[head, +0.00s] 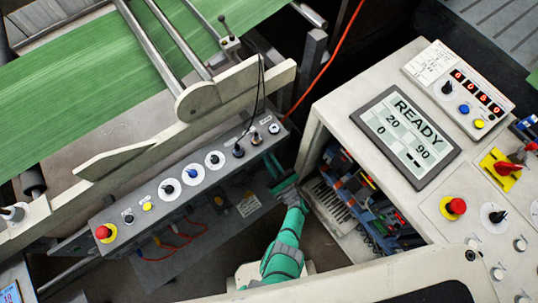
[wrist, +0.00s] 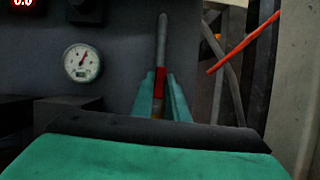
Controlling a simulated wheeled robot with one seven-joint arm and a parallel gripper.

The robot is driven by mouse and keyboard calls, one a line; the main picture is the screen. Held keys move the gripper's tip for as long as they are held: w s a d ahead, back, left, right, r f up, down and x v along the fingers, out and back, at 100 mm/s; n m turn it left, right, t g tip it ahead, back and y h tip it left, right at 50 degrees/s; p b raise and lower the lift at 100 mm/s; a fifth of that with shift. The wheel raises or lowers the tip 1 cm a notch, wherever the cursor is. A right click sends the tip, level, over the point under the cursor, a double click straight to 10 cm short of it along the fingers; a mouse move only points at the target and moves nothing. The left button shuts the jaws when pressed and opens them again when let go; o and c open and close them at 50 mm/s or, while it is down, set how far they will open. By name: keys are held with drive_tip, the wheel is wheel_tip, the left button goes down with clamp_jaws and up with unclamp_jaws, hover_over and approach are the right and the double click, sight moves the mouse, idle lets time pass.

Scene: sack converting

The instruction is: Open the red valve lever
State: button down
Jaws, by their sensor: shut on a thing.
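The red valve lever (wrist: 159,80) shows in the wrist view as a narrow red piece between my two green fingers. A grey upright pipe (wrist: 162,40) rises above it, and a small brass-coloured part shows below it. My gripper (wrist: 160,92) is shut on the lever, with a finger on each side. The lower part of the lever is hidden by the fingers and the gripper body. In the head view my gripper (head: 272,166) reaches in beside the right end of the grey control panel; the lever cannot be made out there.
A round white gauge (wrist: 82,62) sits left of the lever. An orange cable (wrist: 244,44) and dark hoses hang to the right. The control panel (head: 140,192) with knobs lies left of my arm, and the white console (head: 335,110) with a READY screen stands close on the right.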

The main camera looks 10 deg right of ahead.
drive_tip(key=shift+w+d+r, duration=0.1)
drive_tip(key=shift+w+r, duration=0.05)
drive_tip(key=c, duration=1.7)
unclamp_jaws()
drive_tip(key=shift+v, duration=3.9)
drive_tip(key=shift+w, duration=0.1)
